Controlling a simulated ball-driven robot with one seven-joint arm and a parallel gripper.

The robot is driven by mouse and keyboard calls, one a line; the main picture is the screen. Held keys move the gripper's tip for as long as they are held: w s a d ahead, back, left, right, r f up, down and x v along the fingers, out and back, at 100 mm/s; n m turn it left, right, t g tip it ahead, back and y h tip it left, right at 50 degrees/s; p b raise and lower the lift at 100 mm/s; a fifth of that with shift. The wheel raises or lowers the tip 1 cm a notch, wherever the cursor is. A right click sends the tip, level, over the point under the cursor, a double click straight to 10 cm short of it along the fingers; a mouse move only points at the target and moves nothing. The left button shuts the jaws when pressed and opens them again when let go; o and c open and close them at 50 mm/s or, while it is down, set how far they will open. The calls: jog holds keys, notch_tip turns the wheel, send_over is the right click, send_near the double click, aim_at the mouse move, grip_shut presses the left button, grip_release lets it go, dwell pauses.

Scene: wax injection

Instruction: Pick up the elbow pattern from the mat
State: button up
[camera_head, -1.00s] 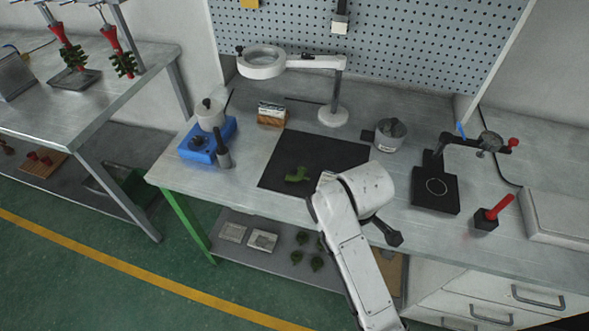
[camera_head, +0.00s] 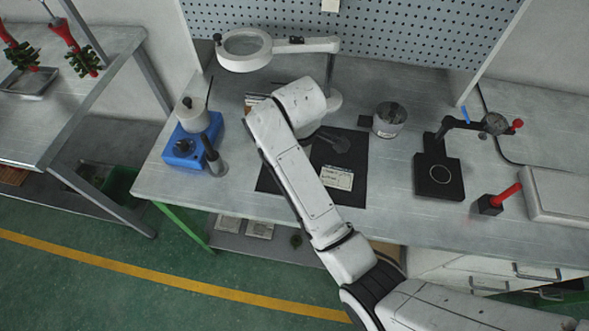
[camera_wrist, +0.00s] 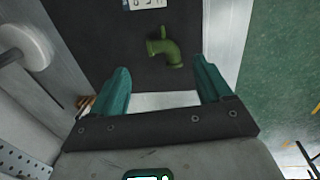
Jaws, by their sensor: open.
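The elbow pattern (camera_wrist: 165,48) is a small green bent pipe shape. It lies on the dark mat (camera_wrist: 100,50) in the wrist view, ahead of the fingertips and roughly centred between them. In the head view my arm hides it; parts of the mat (camera_head: 350,146) show on both sides of the arm. My gripper (camera_wrist: 160,84) is open and empty, with its two teal fingers apart, above the mat and not touching the pattern. In the head view the gripper is mostly hidden behind my arm.
A printed card (camera_head: 337,178) lies on the mat's right part. A magnifier lamp (camera_head: 245,50) overhangs the back of the bench. A blue wax pot unit (camera_head: 190,148) stands left, a metal pot (camera_head: 389,120) and black stand (camera_head: 438,175) right. Bench between pot and stand is partly clear.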

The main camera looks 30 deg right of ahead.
jog(key=shift+w+d+f, duration=0.1)
jog(key=shift+w+f, duration=0.05)
jog(key=shift+f, duration=0.4)
jog(key=shift+w+f, duration=0.1)
jog(key=shift+f, duration=0.45)
jog(key=shift+w+f+p, duration=0.15)
jog(key=shift+f+p, duration=0.05)
jog(key=shift+f, duration=1.25)
jog(key=shift+w+f+p, duration=0.1)
jog(key=shift+f+p, duration=0.1)
jog(key=shift+f, duration=1.2)
jog(key=shift+c, duration=0.3)
jog(key=c, duration=1)
jog(key=shift+o, duration=0.2)
jog(key=shift+r, duration=0.1)
